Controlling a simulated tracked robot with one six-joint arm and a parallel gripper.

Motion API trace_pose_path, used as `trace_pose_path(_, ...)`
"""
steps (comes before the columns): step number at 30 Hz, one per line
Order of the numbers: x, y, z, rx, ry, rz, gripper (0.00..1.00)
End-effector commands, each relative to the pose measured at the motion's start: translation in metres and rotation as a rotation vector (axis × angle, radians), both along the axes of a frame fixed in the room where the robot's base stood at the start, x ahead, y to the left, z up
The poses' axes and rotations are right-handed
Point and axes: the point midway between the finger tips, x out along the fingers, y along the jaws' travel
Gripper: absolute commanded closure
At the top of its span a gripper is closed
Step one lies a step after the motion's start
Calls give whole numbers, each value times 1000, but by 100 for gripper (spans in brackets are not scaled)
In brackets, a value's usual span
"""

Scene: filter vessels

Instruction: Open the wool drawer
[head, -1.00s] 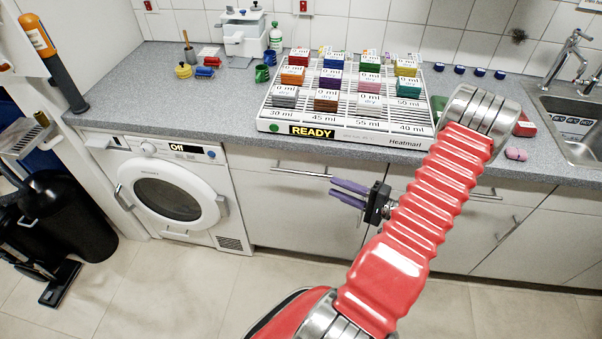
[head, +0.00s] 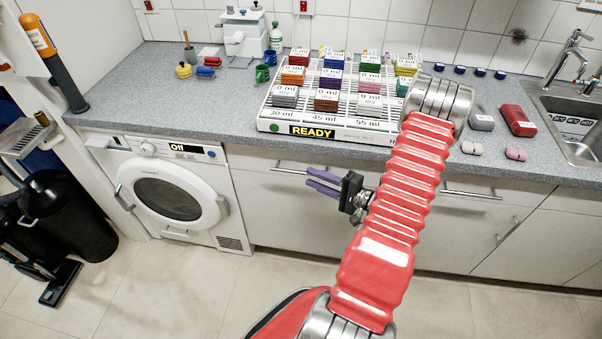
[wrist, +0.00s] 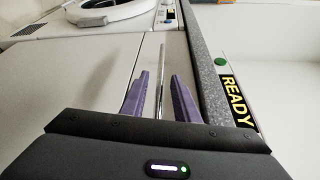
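A pale drawer front (head: 255,185) with a long metal bar handle (head: 285,168) sits under the counter, right of the washing machine. It looks shut. No wool label is readable on it. My gripper (head: 309,178), with purple fingers, is in front of this drawer near the right end of the handle. In the wrist view the fingers (wrist: 159,75) are apart, one on each side of the thin handle bar (wrist: 161,60). Gaps show between the bar and both fingers. The drawer's inside is hidden.
The counter edge (wrist: 205,75) runs close beside my fingers. A white rack (head: 270,125) with a READY sign and coloured blocks stands above. The washing machine (head: 165,195) is to the left. Another bar handle (head: 475,194) is to the right. The floor (head: 240,285) in front is clear.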

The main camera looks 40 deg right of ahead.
Motion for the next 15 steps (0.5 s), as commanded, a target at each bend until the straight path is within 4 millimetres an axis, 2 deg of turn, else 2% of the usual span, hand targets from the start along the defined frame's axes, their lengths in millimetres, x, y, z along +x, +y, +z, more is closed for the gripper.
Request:
trace_pose_path(9,40,12,-3,0,1,2,72)
trace_pose_path(15,52,15,-4,0,1,0,72)
